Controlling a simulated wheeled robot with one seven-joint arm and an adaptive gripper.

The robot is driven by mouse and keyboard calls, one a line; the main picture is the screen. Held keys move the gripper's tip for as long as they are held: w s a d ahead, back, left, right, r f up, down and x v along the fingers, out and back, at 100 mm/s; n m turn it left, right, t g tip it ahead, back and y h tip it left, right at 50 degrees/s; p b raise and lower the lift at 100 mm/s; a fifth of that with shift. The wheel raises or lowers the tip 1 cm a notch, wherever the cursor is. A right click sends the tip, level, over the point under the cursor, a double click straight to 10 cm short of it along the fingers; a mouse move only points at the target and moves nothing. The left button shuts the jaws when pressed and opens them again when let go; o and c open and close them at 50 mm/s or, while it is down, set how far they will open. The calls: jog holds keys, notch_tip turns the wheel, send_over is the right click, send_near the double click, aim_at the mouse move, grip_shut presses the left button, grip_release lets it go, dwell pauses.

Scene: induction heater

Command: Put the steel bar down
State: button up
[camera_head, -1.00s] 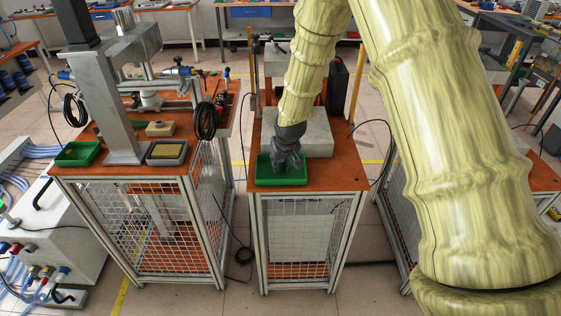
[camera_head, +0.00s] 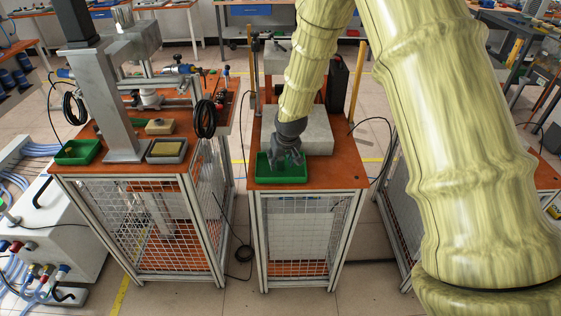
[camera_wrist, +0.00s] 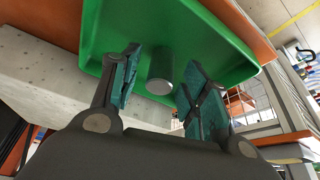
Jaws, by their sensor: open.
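My gripper (camera_head: 287,160) is over the green tray (camera_head: 283,181) on the middle cart. In the wrist view, its two teal-padded fingers (camera_wrist: 158,90) are spread apart, with a gap on each side of a short grey cylinder, the steel bar (camera_wrist: 161,72). The bar is inside the green tray (camera_wrist: 225,28), between the fingers and not gripped. In the head view the bar cannot be made out. Whether the bar rests fully on the tray floor is hard to tell.
A pale grey block (camera_head: 313,133) stands right behind the tray. The left cart carries a press column (camera_head: 115,105), another green tray (camera_head: 77,152) and a grey box (camera_head: 167,152). The orange top (camera_head: 342,170) right of the middle tray is bare.

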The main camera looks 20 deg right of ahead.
jog(key=b+v, duration=0.1)
jog(key=v, duration=1)
jog(key=shift+b, duration=0.35)
jog(key=shift+s, duration=0.1)
